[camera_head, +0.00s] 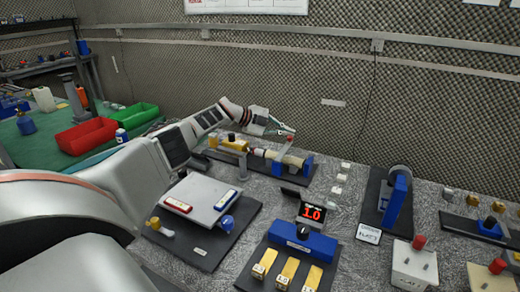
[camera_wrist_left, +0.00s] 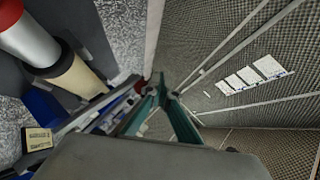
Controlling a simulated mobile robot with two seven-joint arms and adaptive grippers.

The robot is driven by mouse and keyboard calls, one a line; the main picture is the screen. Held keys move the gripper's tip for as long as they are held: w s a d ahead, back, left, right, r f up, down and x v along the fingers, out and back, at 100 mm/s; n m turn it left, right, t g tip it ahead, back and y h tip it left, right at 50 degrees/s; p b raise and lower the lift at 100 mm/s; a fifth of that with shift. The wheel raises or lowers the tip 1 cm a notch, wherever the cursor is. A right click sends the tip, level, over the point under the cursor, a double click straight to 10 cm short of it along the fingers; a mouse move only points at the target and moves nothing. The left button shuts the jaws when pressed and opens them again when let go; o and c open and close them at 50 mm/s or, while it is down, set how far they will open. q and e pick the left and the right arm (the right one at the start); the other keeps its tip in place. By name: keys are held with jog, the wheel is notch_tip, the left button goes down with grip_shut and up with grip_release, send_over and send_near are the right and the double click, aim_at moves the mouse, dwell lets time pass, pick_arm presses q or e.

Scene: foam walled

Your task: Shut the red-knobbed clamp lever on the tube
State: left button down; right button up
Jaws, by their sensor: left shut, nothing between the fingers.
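The tube (camera_head: 292,159) is a beige cylinder lying in a blue clamp (camera_head: 306,166) on a dark board. The clamp lever's red knob (camera_head: 291,138) shows just above the tube. In the left wrist view the beige tube (camera_wrist_left: 77,80) is at the upper left and the red knob (camera_wrist_left: 139,87) is just left of the fingertips. My left gripper (camera_head: 291,130) is shut and empty, right beside the knob; it also shows in the left wrist view (camera_wrist_left: 160,82). I cannot tell whether they touch. Much of the lever bar is hard to make out. My right gripper is not in view.
A foam wall (camera_head: 430,120) rises close behind the board. Small white blocks (camera_head: 340,180) lie right of the clamp.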

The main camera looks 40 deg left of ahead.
pick_arm(q)
jog(key=v, duration=1.2)
dwell(0.4)
